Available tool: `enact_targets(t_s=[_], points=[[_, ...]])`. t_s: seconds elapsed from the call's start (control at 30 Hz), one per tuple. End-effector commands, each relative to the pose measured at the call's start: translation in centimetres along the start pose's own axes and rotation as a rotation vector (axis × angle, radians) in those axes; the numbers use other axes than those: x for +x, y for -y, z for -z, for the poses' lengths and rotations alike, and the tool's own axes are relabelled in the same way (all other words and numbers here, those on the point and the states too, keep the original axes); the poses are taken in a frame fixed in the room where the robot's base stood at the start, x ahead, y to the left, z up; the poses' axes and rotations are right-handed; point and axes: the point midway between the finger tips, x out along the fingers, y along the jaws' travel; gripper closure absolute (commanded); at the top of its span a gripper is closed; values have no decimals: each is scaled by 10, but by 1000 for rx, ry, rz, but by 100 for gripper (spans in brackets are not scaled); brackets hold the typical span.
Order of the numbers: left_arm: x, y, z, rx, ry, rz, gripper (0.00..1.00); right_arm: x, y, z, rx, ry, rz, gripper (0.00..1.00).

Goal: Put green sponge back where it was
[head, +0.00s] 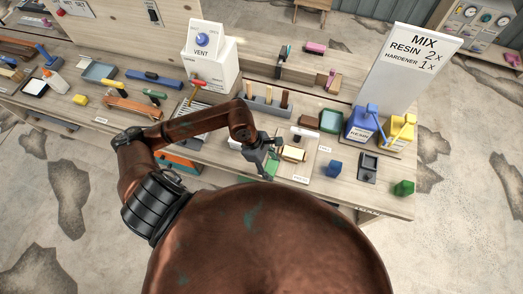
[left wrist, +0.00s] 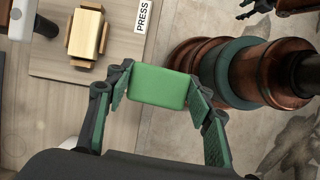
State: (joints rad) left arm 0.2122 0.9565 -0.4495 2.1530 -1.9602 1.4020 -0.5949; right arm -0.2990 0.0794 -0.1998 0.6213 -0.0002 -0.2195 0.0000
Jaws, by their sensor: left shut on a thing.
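The green sponge (left wrist: 158,87) is a small rounded block between the fingertips of my left gripper (left wrist: 157,90), which is shut on it. In the head view my left gripper (head: 266,160) is over the front part of the bench, and the green sponge (head: 271,168) shows partly below its fingers. The sponge is close to the front edge of a board marked PRESS; whether it touches anything below is unclear. Part of what looks like my right gripper (left wrist: 262,6) is cut off at the top of the left wrist view, and its fingers are unclear.
The press board holds a tan block (head: 293,154). To the right are a blue block (head: 334,169), a dark tray (head: 368,168) and another green block (head: 403,188). Resin and hardener containers stand behind, with a tall MIX sign (head: 408,65). Tools crowd the bench's left.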

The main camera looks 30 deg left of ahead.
Motion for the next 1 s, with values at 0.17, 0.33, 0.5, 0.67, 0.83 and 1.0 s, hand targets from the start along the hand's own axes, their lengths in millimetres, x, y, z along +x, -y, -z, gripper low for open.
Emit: enact_targets(t_s=[0.17,0.33,0.5,0.67,0.83,1.0], points=[[-1,-8,8,-58,-2,-21,74,-7,0,0,0,1,0,56],[6,-39,33,-62,-2,-20,74,-17,0,1,0,2,0,56],[14,-72,59,-61,0,-19,74,-27,-1,2,0,2,0,56],[36,-93,84,-59,0,-18,74,-33,-1,2,0,1,0,56],[52,-107,100,-55,1,-19,74,-37,-1,3,0,1,0,56],[59,-114,108,-53,-1,-19,74,-38,-1,3,0,1,0,56]])
